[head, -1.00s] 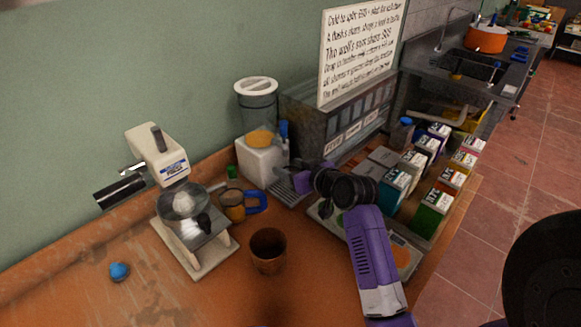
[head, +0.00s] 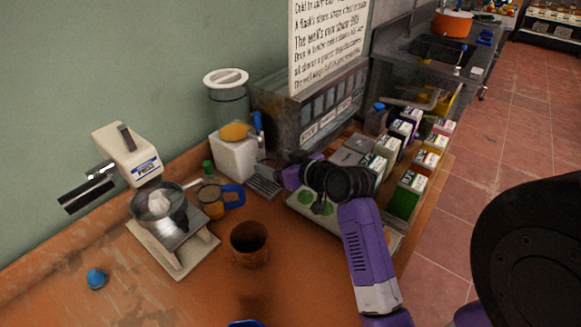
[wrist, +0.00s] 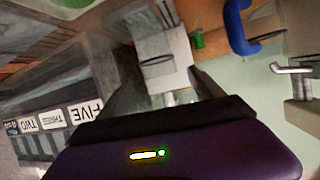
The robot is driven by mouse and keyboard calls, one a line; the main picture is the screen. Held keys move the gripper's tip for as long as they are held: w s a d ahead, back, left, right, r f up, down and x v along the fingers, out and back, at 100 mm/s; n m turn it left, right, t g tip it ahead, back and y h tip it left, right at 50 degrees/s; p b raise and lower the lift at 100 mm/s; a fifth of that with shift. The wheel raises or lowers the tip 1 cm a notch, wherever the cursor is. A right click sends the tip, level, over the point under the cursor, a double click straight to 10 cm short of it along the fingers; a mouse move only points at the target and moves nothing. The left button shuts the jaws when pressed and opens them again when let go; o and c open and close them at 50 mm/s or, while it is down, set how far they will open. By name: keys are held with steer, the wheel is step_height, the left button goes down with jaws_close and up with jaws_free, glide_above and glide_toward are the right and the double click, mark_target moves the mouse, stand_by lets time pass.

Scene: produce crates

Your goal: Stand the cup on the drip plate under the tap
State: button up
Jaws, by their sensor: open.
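A brown cup (head: 249,250) stands upright and open on the orange counter, apart from my gripper. A mug with a blue handle (head: 212,207) stands behind it, left of the drip plate. The drip plate (head: 264,184) is a grey slatted piece in front of the white dispenser base (head: 236,160). The tap, with a blue lever (head: 257,122), is partly hard to make out. My gripper (head: 284,172) is just right of the drip plate; its fingertips are hard to see there. In the wrist view my gripper (wrist: 165,88) is open, with nothing between its fingers.
A press machine (head: 130,155) with a bowl stands at the left. A blue lump (head: 97,279) lies in front of it. Several cartons (head: 405,195) and a grey cabinet with a sign (head: 325,50) are at the right and back. The front counter is mostly clear.

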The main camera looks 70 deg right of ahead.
steer(key=v, duration=0.7)
steer(key=shift+s+r+b, duration=0.15)
steer(key=shift+s+b, duration=0.05)
steer(key=shift+b, duration=0.1)
steer(key=shift+a, duration=0.1)
